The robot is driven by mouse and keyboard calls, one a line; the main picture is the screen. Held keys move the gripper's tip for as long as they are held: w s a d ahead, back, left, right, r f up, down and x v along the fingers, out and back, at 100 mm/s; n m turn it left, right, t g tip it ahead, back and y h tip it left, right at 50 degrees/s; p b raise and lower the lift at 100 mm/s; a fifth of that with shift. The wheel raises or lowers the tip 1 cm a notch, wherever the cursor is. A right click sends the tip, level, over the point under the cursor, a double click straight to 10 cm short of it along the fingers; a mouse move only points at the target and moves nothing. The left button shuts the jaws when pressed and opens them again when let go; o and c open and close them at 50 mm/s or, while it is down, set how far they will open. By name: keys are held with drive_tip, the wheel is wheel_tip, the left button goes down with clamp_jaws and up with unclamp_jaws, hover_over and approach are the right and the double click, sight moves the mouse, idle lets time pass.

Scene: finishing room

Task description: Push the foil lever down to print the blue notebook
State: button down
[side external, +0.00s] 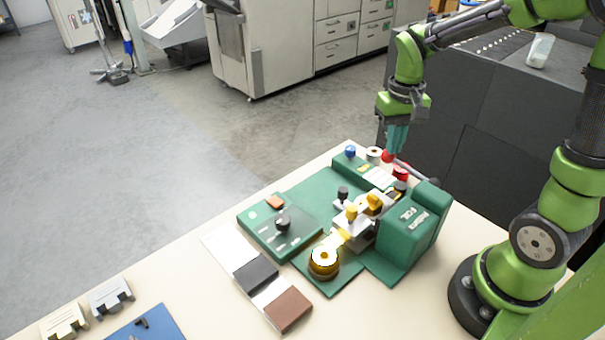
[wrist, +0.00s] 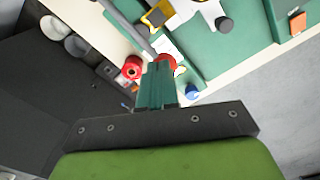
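The green foil press (side external: 412,225) stands on the table. Its grey lever (side external: 412,170) sticks out toward the back and ends in a red knob (side external: 387,156). In the wrist view the lever (wrist: 128,26) runs in from the top left, and its knob (wrist: 168,59) shows just past my fingertips. My gripper (side external: 392,150) points down right at the knob, its teal fingers together with nothing seen between them. I cannot tell whether they touch the knob. No blue notebook can be made out for certain; a flat blue item (side external: 150,326) lies at the front left, partly cut off.
A gold foil roll (side external: 323,257) sits before the press. Black (side external: 256,274) and brown (side external: 288,309) pieces lie at its left. A red spool (wrist: 132,68) and a blue knob (side external: 350,151) are near my gripper. A dark cabinet (side external: 480,110) stands behind.

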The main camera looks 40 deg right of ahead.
drive_tip(key=shift+s+f, duration=0.2)
drive_tip(key=shift+f, duration=1.45)
wheel_tip(320, 180, up, 11)
drive_tip(key=shift+s, duration=0.15)
idle(1.4)
drive_tip(key=shift+r, duration=0.15)
drive_tip(key=shift+r, duration=1.9)
